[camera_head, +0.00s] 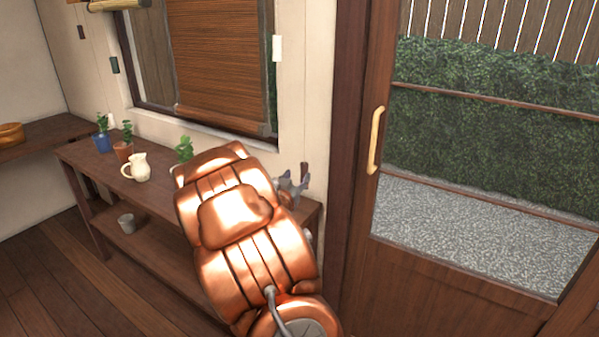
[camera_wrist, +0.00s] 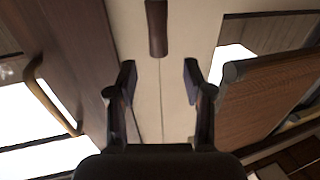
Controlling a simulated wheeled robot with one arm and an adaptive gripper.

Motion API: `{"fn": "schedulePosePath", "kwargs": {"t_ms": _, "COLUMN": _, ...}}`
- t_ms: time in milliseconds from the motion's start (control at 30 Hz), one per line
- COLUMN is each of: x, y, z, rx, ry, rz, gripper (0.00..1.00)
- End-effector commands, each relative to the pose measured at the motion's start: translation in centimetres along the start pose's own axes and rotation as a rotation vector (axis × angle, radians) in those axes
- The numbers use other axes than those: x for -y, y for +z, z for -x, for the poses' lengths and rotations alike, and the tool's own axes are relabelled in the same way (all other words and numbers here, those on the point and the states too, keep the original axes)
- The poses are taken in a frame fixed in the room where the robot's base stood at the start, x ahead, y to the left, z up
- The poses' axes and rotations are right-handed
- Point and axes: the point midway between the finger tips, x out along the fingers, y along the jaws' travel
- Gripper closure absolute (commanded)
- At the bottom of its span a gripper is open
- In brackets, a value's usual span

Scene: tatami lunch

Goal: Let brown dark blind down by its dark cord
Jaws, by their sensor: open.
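The brown slatted blind (camera_head: 222,62) hangs over the right part of the window, its lower edge near the sill. It also shows at the right in the wrist view (camera_wrist: 262,100). A dark brown cord pull (camera_head: 304,170) hangs on the wall right of the window, beside my gripper (camera_head: 291,187). In the wrist view this pull (camera_wrist: 156,28) lies beyond the fingertips, and a thin line (camera_wrist: 162,105), seemingly its cord, runs between the fingers. My gripper (camera_wrist: 158,80) is open, with a finger on each side of the line and apparently touching neither.
Potted plants and a cream jug (camera_head: 137,168) stand on the wooden shelf (camera_head: 85,155) below. A glazed door with a handle (camera_head: 376,140) is at right.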

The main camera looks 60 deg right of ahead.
Motion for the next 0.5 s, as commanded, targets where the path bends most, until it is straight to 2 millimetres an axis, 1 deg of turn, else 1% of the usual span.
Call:
{"fn": "schedulePosePath", "kwargs": {"t_ms": 167, "x": -0.3, "y": -0.1, "z": -1.6, "rx": 0.0, "ry": 0.006, "rz": 0.001, "gripper": 0.49}}
{"fn": "schedulePosePath", "kwargs": {"t_ms": 400, "x": -0.2, "y": -0.2, "z": -4.8, "rx": -0.001, "ry": 0.004, "rz": 0.0, "gripper": 0.49}}
{"fn": "schedulePosePath", "kwargs": {"t_ms": 500, "x": -0.2, "y": 0.0, "z": -5.9, "rx": 0.002, "ry": 0.004, "rz": 0.001, "gripper": 0.49}}
